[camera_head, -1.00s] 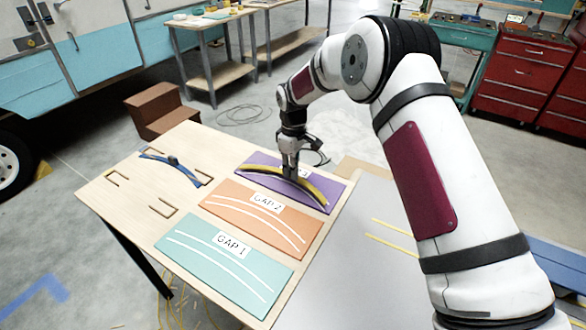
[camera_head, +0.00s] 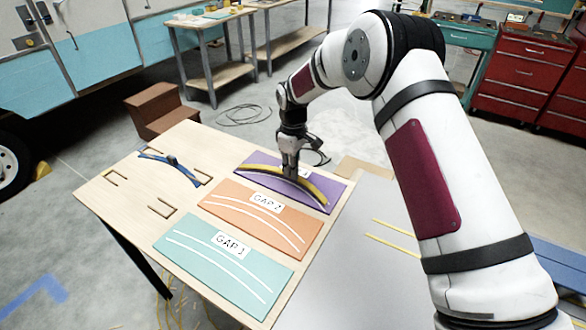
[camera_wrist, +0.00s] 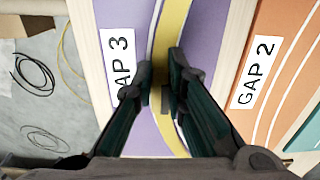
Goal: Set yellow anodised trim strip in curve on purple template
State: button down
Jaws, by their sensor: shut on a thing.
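The yellow trim strip (camera_head: 315,188) is a curved band over the purple template (camera_head: 337,190) at the table's far right corner. My gripper (camera_head: 290,174) points down and is shut on the strip near its middle. In the wrist view the yellow strip (camera_wrist: 171,30) runs between my two fingers (camera_wrist: 165,98), over the purple template (camera_wrist: 207,40) labelled GAP 3. A white curved line shows along the strip's edge. I cannot tell whether the strip touches the template.
An orange template (camera_head: 222,203) labelled GAP 2 and a teal one (camera_head: 190,222) labelled GAP 1 lie beside the purple one. A blue curved strip (camera_head: 185,175) with a dark knob lies on the wooden table (camera_head: 125,205) among small brackets.

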jog(key=shift+f+b, duration=0.45)
jog(key=shift+f, duration=0.25)
dwell(0.9)
jog(key=c, duration=1.5)
grip_release()
jog(key=shift+c, duration=0.2)
jog(key=shift+r, duration=0.1)
